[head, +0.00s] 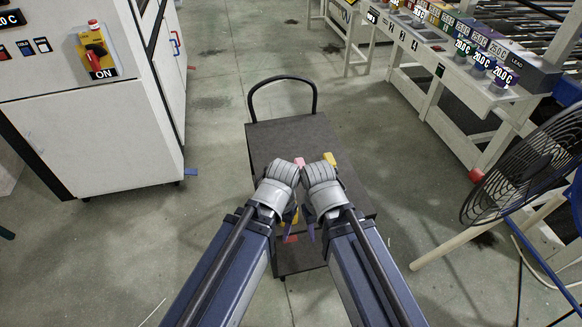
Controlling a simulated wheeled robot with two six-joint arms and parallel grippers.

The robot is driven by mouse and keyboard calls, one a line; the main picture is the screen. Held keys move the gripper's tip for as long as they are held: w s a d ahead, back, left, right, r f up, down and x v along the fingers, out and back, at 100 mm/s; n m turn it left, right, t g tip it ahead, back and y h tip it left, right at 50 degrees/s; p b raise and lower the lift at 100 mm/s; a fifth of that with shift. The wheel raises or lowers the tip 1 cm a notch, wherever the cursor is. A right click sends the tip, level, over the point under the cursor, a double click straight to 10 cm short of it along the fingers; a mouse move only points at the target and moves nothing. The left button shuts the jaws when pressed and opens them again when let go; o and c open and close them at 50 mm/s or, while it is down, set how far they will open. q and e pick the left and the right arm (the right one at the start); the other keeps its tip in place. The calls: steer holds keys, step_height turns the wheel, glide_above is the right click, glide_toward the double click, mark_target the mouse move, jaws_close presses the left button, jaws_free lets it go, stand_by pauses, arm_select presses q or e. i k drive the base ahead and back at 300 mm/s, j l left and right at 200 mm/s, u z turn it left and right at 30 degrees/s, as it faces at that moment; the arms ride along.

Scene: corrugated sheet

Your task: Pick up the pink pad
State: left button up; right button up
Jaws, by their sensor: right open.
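A small pink pad (299,161) shows on the dark cart top (290,135), just beyond where my two grippers meet. Part of it is hidden behind them. My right gripper (320,177) is open, over the right part of the cart, close to the pink pad. My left gripper (281,177) is close beside it on the left, also near the pad. The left gripper's fingers are too hidden to tell whether it is open or shut. I cannot tell whether either gripper touches the pad.
A yellow piece (330,158) lies right of the pink pad. Small yellow and red (291,238) pieces show below between my arms. The cart has a black handle (283,80). A white cabinet (85,130) stands left, a workbench (450,75) and black fan (525,165) right. Floor around is mostly clear.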

mark_target(300, 162)
steer(key=z, duration=1.8)
steer(key=u, duration=1.8)
steer(key=i+l+z, duration=0.25)
steer(key=i, duration=0.2)
steer(key=i+l+z, duration=0.25)
steer(key=i, duration=0.2)
